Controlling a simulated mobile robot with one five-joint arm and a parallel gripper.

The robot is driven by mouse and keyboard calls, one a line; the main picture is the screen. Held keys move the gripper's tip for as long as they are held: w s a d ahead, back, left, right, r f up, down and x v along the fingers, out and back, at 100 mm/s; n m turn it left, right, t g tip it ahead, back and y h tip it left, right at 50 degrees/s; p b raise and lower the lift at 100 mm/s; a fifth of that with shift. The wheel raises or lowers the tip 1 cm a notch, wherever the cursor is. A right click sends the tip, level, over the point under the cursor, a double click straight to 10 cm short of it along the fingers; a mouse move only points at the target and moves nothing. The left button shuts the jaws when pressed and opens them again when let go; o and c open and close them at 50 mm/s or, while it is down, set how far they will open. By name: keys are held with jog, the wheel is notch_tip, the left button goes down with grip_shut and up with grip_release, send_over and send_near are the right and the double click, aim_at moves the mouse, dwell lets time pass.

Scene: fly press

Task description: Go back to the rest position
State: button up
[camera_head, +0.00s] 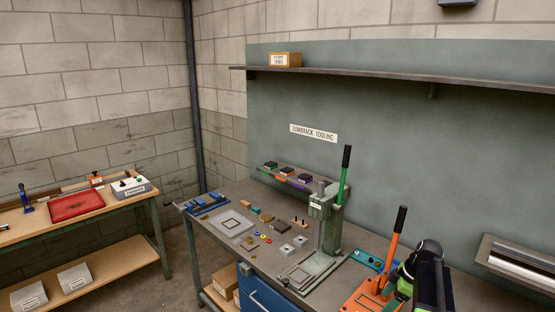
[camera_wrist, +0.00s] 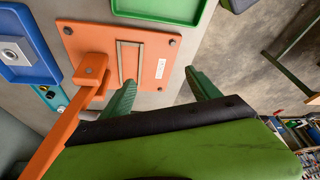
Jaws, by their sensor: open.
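My gripper (camera_wrist: 160,80) shows in the wrist view as two green fingers spread apart with nothing between them. They point at the orange base plate (camera_wrist: 152,42) of a small press, and the left finger overlaps its lower edge in the picture. I cannot tell whether it touches. The orange lever arm (camera_wrist: 72,115) is left of the fingers. In the head view my black and green arm is at the lower right, beside the orange press (camera_head: 362,298) with its raised, black-gripped lever (camera_head: 396,235). The fingertips are not clear there.
A green fly press (camera_head: 328,215) with an upright lever stands mid-bench. Small parts and a grey tray (camera_head: 231,223) lie left of it. A shelf (camera_head: 400,80) runs above. A blue tray (camera_wrist: 25,50) and green tray (camera_wrist: 165,8) flank the orange plate. Open floor (camera_wrist: 265,60) lies right.

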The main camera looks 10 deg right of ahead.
jog(key=s+a+f+g+h+b, duration=0.1)
jog(key=a+f, duration=0.1)
jog(key=a, duration=1.1)
jog(key=s+a+f+g+h+b, duration=0.1)
jog(key=a+f+b, duration=0.1)
jog(key=a, duration=1.1)
jog(key=s+m, duration=0.1)
jog(key=m, duration=0.3)
jog(key=s+a+m+h, duration=0.1)
jog(key=s+m, duration=0.1)
jog(key=m, duration=0.2)
jog(key=s+m, duration=0.2)
jog(key=m, duration=0.2)
jog(key=shift+a+f+h, duration=0.3)
jog(key=shift+f+h, duration=0.1)
